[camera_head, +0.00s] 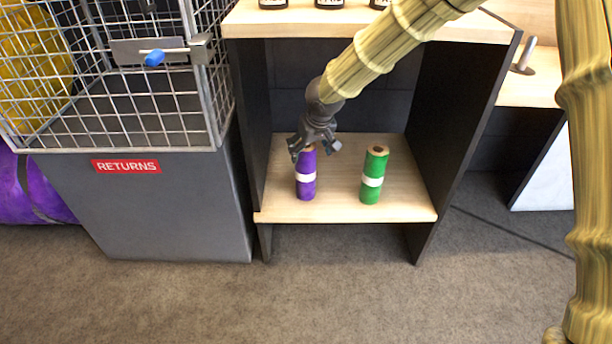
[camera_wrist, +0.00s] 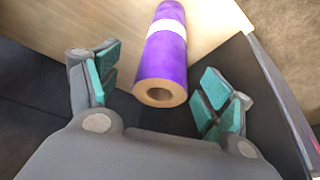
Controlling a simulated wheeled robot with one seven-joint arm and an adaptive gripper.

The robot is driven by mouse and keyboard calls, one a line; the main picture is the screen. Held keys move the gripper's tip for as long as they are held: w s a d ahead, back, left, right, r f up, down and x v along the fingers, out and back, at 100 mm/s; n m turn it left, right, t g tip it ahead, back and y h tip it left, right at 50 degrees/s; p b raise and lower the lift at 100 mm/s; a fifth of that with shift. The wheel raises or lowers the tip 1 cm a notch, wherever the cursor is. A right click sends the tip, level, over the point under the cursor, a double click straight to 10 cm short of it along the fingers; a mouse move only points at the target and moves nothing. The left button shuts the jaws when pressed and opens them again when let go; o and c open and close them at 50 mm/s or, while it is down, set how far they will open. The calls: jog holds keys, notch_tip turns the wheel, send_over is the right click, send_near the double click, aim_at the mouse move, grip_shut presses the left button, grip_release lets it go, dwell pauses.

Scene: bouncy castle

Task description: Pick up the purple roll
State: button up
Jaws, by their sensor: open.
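The purple roll (camera_head: 306,187) stands upright on the left of the wooden shelf, with a white band around its middle. My gripper (camera_head: 314,150) is just above it in the head view and covers part of its top. In the wrist view the purple roll (camera_wrist: 165,60) lies ahead between the two fingers, its hollow cardboard end facing me. My gripper (camera_wrist: 158,97) is open in the wrist view, with teal pads on each side and a gap between each pad and the roll. I see no contact.
A green roll (camera_head: 374,178) stands to the right on the same shelf (camera_head: 335,208). Dark side panels and a wooden top (camera_head: 290,22) enclose the shelf. A grey returns bin (camera_head: 175,205) with a wire cage stands close on the left. The carpet in front is clear.

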aim_at(306, 171)
jog(key=shift+a+b+x, duration=0.15)
jog(key=shift+b+x, duration=0.75)
jog(key=shift+x, duration=0.5)
jog(key=shift+a+b+x, duration=0.1)
jog(key=shift+b+x, duration=0.75)
jog(key=shift+x, duration=0.55)
jog(key=shift+r, duration=0.1)
jog(key=shift+c, duration=0.3)
grip_shut()
